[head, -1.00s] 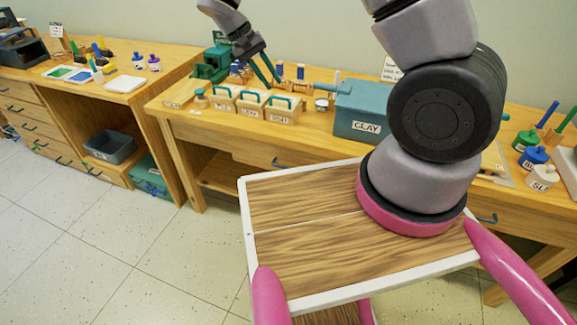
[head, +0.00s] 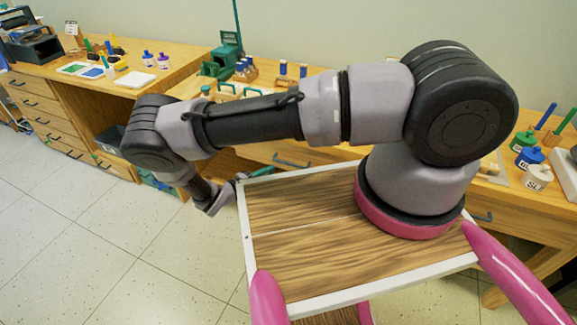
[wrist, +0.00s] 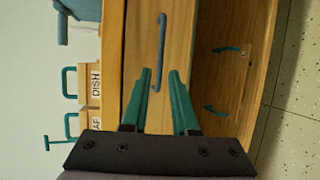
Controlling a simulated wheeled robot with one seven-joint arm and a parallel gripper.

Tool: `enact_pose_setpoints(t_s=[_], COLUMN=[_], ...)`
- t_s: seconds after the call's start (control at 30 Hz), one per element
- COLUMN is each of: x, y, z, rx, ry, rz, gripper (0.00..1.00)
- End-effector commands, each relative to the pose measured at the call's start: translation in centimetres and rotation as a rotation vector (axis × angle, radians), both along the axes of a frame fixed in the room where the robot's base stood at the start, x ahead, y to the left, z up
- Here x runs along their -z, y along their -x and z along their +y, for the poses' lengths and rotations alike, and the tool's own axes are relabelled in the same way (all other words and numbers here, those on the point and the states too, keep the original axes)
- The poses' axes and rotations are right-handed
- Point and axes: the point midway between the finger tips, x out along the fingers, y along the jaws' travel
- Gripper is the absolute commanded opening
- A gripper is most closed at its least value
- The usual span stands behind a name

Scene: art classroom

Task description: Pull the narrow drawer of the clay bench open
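The clay bench (head: 340,155) stands along the wall behind my tray and arm. A drawer front with a blue-grey bar handle (head: 290,162) shows under its top. In the wrist view, turned on its side, this handle (wrist: 160,48) lies ahead of my gripper (wrist: 160,76). The two teal fingers are apart, with the handle's near end seen between them; I cannot tell whether they touch it. In the head view, my gripper (head: 262,171) is low by the drawer front. Another drawer handle (head: 483,217) shows at right. I cannot tell which drawer is the narrow one.
Teal handles (wrist: 228,49) show lower down. Paint jars (head: 538,177) stand at right. A second bench (head: 50,85) with drawers is at left. Floor (head: 150,240) in front is clear.

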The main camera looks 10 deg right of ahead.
Motion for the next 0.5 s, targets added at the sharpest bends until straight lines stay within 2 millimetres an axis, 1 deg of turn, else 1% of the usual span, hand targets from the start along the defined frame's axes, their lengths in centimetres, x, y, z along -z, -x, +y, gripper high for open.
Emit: enact_pose_setpoints(t_s=[0.17,0.5], x=[0.4,1.6], y=[-0.8,-3.9], z=[-1.4,-6.7], rx=[-0.004,-0.002], ry=[0.007,0.005], rz=[-0.002,-0.001], gripper=[0.27,0.27])
